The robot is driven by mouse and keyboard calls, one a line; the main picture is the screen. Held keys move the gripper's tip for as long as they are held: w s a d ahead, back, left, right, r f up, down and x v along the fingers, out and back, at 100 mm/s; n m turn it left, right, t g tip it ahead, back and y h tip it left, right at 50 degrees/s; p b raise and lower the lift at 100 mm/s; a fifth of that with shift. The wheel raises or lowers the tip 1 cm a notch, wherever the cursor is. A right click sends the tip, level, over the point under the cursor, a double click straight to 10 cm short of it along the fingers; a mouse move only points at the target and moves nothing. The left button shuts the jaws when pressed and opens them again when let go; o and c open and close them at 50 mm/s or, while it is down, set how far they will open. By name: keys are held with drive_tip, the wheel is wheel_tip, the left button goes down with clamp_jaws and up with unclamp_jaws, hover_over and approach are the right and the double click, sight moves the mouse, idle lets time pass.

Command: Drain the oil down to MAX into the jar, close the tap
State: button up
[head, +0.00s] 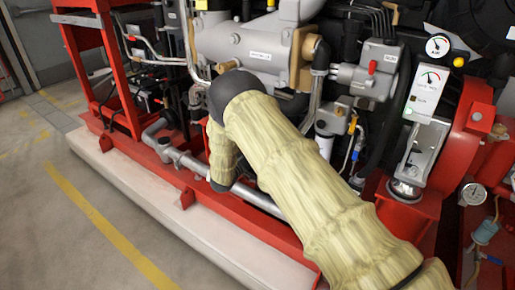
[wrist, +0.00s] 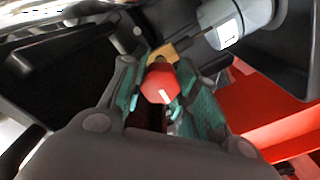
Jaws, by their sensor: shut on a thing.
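In the wrist view, my gripper (wrist: 160,92) has its two green-padded fingers closed on either side of a red tap handle (wrist: 158,84). A brass fitting (wrist: 163,52) sits just behind the handle. In the head view, my sleeved arm reaches down to the pump and hides the gripper and this tap. I cannot make out the jar, the oil level or a MAX mark in either view, nor whether oil is flowing.
A pale cylinder (wrist: 226,24) with a marked label is close by the fingers. A red beam (wrist: 285,132) lies at right. In the head view, pipes, a red frame (head: 105,75) and gauges (head: 437,46) crowd the arm. The floor (head: 55,215) at left is clear.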

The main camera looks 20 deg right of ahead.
drive_tip(key=shift+f+n, duration=0.1)
drive_tip(key=shift+n, duration=0.4)
drive_tip(key=o, duration=1)
drive_tip(key=shift+o, duration=0.2)
drive_tip(key=v, duration=1.2)
